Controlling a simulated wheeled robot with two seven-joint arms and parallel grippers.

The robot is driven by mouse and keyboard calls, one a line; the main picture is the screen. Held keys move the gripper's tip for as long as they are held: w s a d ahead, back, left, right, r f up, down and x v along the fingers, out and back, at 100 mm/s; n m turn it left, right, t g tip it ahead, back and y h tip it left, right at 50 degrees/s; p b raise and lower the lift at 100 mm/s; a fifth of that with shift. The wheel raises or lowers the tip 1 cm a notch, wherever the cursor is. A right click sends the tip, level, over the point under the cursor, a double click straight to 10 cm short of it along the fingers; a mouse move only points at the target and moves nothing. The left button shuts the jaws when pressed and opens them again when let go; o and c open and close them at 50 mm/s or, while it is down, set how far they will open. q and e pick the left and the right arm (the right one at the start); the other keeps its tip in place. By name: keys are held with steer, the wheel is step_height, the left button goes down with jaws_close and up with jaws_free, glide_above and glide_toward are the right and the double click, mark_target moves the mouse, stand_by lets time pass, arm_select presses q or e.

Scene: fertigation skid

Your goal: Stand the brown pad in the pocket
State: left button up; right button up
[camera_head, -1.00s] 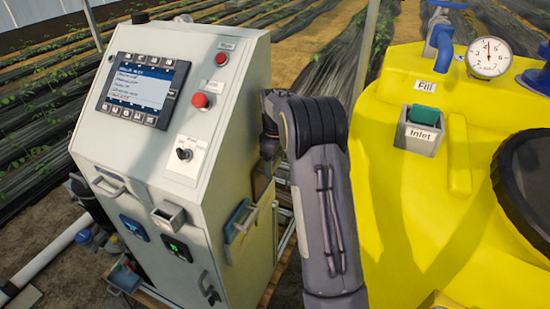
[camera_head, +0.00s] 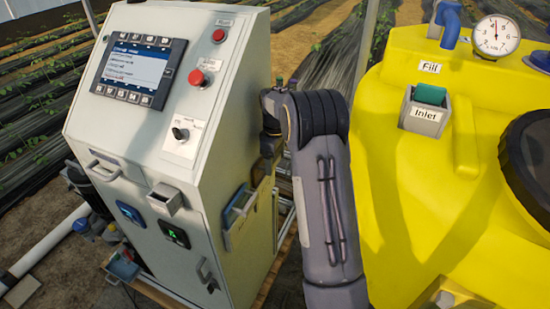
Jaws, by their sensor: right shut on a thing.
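My right gripper (camera_head: 267,168) points down close beside the right side wall of the grey control cabinet (camera_head: 228,150). It is shut on the brown pad (camera_head: 264,188), which shows only as a small dark brown patch below the jaws; the fingers are hard to make out. A shallow side pocket (camera_head: 236,224) on that wall, left of and below the gripper, has a blue piece standing in it. A small metal pocket (camera_head: 164,200) on the cabinet front looks empty. A grey pocket marked Inlet (camera_head: 422,124) on the yellow tank holds a green piece. My left gripper is out of view.
The yellow tank (camera_head: 400,210) with a gauge (camera_head: 495,35) and a black lid (camera_head: 530,165) fills the right. A narrow gap separates cabinet and tank.

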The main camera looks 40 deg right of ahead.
steer(key=shift+f, duration=0.1)
stand_by(0.3)
steer(key=o, duration=1.6)
steer(key=shift+c, duration=0.2)
step_height(320, 180, up, 8)
steer(key=shift+f+b, duration=0.1)
steer(key=shift+b, duration=0.5)
